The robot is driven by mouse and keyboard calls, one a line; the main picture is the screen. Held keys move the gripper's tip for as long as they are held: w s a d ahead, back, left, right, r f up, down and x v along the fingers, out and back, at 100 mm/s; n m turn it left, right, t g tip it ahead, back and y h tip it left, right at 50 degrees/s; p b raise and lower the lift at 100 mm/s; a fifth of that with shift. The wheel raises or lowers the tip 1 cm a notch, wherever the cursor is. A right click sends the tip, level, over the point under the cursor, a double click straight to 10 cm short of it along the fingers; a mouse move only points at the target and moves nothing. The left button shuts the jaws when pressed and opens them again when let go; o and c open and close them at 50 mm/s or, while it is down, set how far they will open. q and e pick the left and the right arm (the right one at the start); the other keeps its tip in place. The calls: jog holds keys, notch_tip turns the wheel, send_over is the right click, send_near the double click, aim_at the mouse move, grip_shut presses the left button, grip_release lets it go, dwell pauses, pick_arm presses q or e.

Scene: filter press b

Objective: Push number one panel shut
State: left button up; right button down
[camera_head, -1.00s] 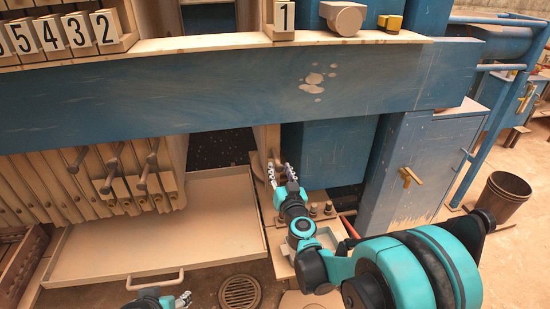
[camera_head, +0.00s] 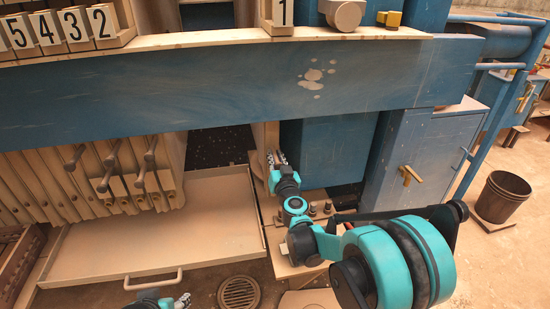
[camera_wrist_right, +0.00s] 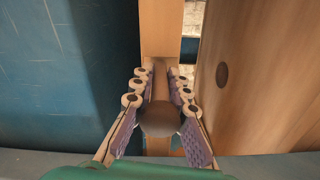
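The number one panel (camera_head: 271,140) is a narrow tan upright plate behind the blue beam, with its "1" tag (camera_head: 282,12) above the beam. It stands apart from the stacked panels at left and close to the blue block at right. My right gripper (camera_head: 277,158) is at its front edge, below the beam. In the right wrist view its purple-padded fingers (camera_wrist_right: 160,85) lie on both sides of a round dark handle end (camera_wrist_right: 162,118) and appear closed on it. My left gripper (camera_head: 183,300) is low in the head view, away from the panel; its finger state is unclear.
The blue beam (camera_head: 200,90) crosses above the right gripper. Stacked panels with handles (camera_head: 100,180) stand at left, over a tan tray (camera_head: 150,235). A blue block (camera_head: 318,155) and a blue cabinet (camera_head: 415,170) stand at right. A drain (camera_head: 239,293) is in the floor.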

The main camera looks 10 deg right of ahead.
jog(key=shift+a, duration=0.1)
jog(key=s+a, duration=0.1)
jog(key=a, duration=3)
jog(key=shift+s+a, duration=0.1)
jog(key=shift+a, duration=0.05)
jog(key=c, duration=1.5)
grip_release()
jog(key=shift+a, duration=0.2)
jog(key=shift+d, duration=0.15)
jog(key=shift+d, duration=0.2)
jog(key=d, duration=2)
jog(key=w+d, duration=0.1)
jog(key=d, duration=0.9)
jog(key=shift+d, duration=0.25)
jog(key=shift+a, duration=0.1)
